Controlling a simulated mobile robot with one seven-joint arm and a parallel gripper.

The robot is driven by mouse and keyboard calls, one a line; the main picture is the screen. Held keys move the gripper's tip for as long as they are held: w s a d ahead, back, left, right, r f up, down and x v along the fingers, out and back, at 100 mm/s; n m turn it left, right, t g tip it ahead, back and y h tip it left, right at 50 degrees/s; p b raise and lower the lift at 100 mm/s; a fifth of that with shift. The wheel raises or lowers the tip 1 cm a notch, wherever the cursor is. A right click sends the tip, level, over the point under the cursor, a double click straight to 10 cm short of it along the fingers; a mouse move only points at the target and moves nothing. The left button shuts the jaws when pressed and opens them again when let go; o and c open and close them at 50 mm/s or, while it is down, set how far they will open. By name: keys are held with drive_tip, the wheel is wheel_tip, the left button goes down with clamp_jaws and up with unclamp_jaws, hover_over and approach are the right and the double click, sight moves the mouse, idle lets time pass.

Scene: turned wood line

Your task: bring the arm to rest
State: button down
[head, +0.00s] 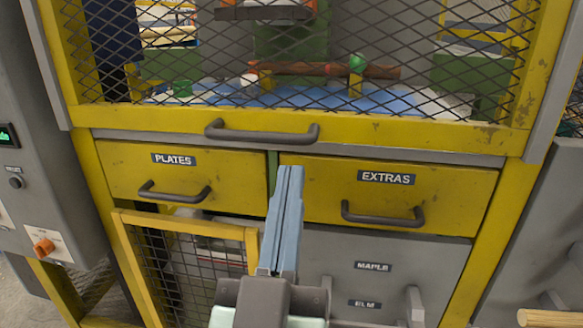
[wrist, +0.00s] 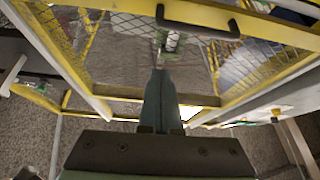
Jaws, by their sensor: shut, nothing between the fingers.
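My gripper (head: 290,172) is in the lower middle of the head view, in front of the yellow cabinet. Its two long blue-grey fingers lie together, with nothing between them. The fingertips appear near the gap between the PLATES drawer (head: 180,178) and the EXTRAS drawer (head: 395,197). I cannot tell whether they touch the cabinet. In the wrist view the shut fingers (wrist: 160,75) point up the picture, toward a mesh panel with a dark handle (wrist: 198,22).
A mesh guard with a dark handle (head: 262,132) covers the machine above the drawers; both drawers look shut. A small yellow-framed mesh door (head: 185,222) stands left of my gripper. A grey control box (head: 40,150) is at the left. Grey MAPLE and ELM fronts (head: 345,240) are lower right.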

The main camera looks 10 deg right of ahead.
drive_tip(key=s+a+r+t+y+p, duration=0.1)
drive_tip(key=r+y+p, duration=0.1)
drive_tip(key=r+p, duration=1.2)
drive_tip(key=s+a+r+n+t+y+p, duration=0.1)
drive_tip(key=r+t+y+p, duration=0.1)
drive_tip(key=r+p, duration=1.2)
drive_tip(key=s+a+r+n+t+y+p, duration=0.1)
drive_tip(key=r+p, duration=1.4)
drive_tip(key=r, duration=1.8)
drive_tip(key=shift+s+a+r+y, duration=0.15)
drive_tip(key=shift+s+a+y, duration=0.35)
drive_tip(key=shift+y, duration=0.3)
drive_tip(key=shift+w, duration=0.1)
